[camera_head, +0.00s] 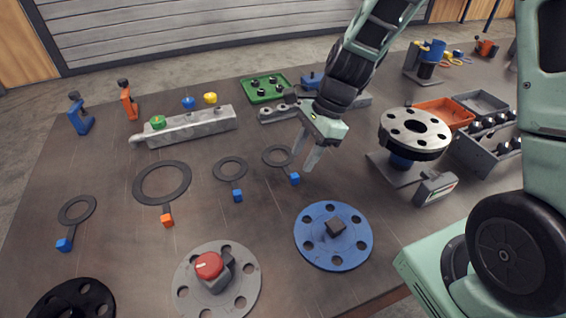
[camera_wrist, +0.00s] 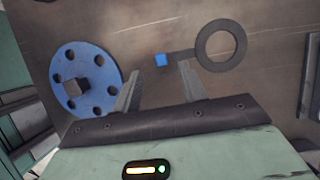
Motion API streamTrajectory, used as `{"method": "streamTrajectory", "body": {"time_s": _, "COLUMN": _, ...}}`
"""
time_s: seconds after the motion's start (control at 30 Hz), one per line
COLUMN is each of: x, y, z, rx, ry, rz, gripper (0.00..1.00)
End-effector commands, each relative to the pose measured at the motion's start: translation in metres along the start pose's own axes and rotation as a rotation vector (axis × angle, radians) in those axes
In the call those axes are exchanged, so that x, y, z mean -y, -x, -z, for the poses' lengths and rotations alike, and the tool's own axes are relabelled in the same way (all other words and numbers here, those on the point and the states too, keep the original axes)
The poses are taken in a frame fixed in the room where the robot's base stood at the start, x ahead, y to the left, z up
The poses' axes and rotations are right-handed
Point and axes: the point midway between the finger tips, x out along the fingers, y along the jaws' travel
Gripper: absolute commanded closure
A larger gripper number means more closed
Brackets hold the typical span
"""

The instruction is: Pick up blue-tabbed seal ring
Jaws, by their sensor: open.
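Three flat dark seal rings with blue tabs lie on the table. The nearest to my gripper is the right ring (camera_head: 265,152), with its blue tab (camera_head: 294,178) toward the front. Another blue-tabbed ring (camera_head: 219,162) lies to its left, and a third (camera_head: 64,218) lies at the far left. My gripper (camera_head: 304,160) is open and empty, pointing down beside the right ring near its tab. In the wrist view a blue tab (camera_wrist: 161,60) shows between the open fingertips (camera_wrist: 160,69), with its ring (camera_wrist: 200,47) to the right. Height above the table is hard to tell.
An orange-tabbed ring (camera_head: 138,190) lies at left. A blue flange (camera_head: 308,247) and a grey flange with a red knob (camera_head: 243,290) stand in front. A flanged pipe stand (camera_head: 415,148), trays and a grey valve block (camera_head: 190,131) stand around. Bare table separates them.

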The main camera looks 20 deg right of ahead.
Motion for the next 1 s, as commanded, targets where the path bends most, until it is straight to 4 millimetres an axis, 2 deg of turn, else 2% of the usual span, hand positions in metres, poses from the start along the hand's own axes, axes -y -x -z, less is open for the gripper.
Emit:
{"method": "streamTrajectory", "body": {"time_s": 0.17, "x": 0.000, "y": -0.011, "z": 0.001, "rx": 0.001, "ry": -0.001, "rz": -0.002, "gripper": 0.58}}
{"method": "streamTrajectory", "body": {"time_s": 0.5, "x": 0.001, "y": -0.053, "z": 0.004, "rx": 0.001, "ry": 0.000, "rz": -0.001, "gripper": 0.58}}
{"method": "streamTrajectory", "body": {"time_s": 0.77, "x": 0.001, "y": -0.056, "z": 0.004, "rx": 0.000, "ry": 0.001, "rz": 0.001, "gripper": 0.58}}
{"method": "streamTrajectory", "body": {"time_s": 0.8, "x": 0.001, "y": -0.056, "z": 0.004, "rx": 0.000, "ry": 0.001, "rz": 0.001, "gripper": 0.61}}
{"method": "streamTrajectory", "body": {"time_s": 0.93, "x": 0.001, "y": -0.056, "z": 0.004, "rx": 0.000, "ry": 0.001, "rz": 0.001, "gripper": 0.97}}
{"method": "streamTrajectory", "body": {"time_s": 1.0, "x": 0.001, "y": -0.056, "z": 0.004, "rx": 0.000, "ry": 0.001, "rz": 0.001, "gripper": 1.00}}
